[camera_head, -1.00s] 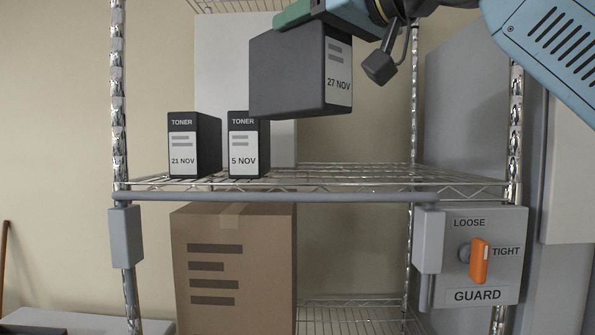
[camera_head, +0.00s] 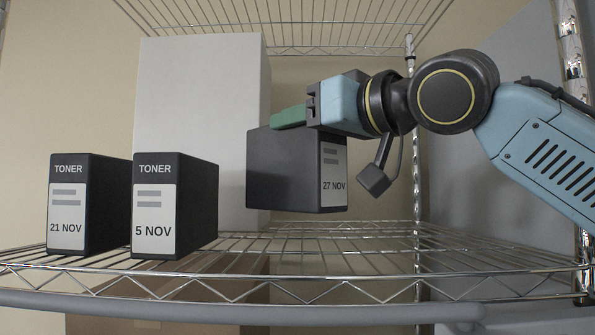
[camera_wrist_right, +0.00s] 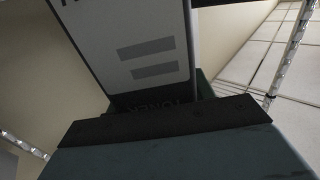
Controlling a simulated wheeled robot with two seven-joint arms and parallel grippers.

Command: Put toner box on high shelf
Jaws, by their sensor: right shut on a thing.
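The dark toner box marked 27 NOV (camera_head: 285,165) hangs tilted above the wire shelf (camera_head: 330,290), to the right of two other toner boxes. My right gripper (camera_head: 292,117) is shut on its top edge, with the arm coming in from the right. In the right wrist view the box's pale label (camera_wrist_right: 140,45) and upside-down TONER lettering fill the space beyond the gripper (camera_wrist_right: 165,112). A gap shows between the box's underside and the shelf wires. My left gripper is not in view.
Toner boxes marked 21 NOV (camera_head: 85,205) and 5 NOV (camera_head: 175,205) stand upright on the shelf at left. A tall pale panel (camera_head: 200,90) stands behind. Another wire shelf (camera_head: 290,22) is overhead. Shelf space right of 5 NOV is clear. A chrome post (camera_head: 575,80) is at right.

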